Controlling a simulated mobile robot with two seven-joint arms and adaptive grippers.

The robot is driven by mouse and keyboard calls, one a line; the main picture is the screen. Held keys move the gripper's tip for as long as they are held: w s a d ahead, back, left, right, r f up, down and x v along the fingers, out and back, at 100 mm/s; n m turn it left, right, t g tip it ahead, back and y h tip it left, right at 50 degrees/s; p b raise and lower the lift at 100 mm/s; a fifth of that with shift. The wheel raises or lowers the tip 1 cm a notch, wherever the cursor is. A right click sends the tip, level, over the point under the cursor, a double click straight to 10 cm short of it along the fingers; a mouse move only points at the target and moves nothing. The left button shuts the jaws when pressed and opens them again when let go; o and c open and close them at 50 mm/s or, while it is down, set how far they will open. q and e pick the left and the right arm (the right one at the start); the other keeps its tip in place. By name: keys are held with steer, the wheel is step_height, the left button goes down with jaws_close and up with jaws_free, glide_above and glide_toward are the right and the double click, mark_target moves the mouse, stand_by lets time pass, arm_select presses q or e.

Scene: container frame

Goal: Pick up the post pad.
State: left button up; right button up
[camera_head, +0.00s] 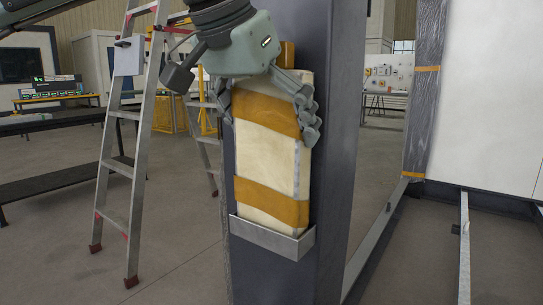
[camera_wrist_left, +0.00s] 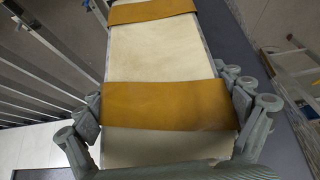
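The post pad (camera_head: 268,152) is a tall cream block with orange bands. It stands upright against a dark post (camera_head: 335,150), its lower end in a shallow metal bracket (camera_head: 272,238). My left gripper (camera_head: 267,118) comes from above, with its fingers along both side edges of the pad's upper part. In the left wrist view the pad (camera_wrist_left: 160,55) lies between the fingers (camera_wrist_left: 167,102), level with an orange band, and I see no clear gap on either side. The gripper looks shut on the pad. My right gripper is not in view.
A ladder (camera_head: 128,140) stands close to the left of the post. Dark benches (camera_head: 50,183) are further left. A wrapped upright (camera_head: 424,90), a white panel (camera_head: 490,90) and a floor-level frame bar (camera_head: 464,245) are on the right. The floor in front is clear.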

arm_select(q)
steer(key=shift+c, duration=0.7)
steer(key=shift+r, duration=0.1)
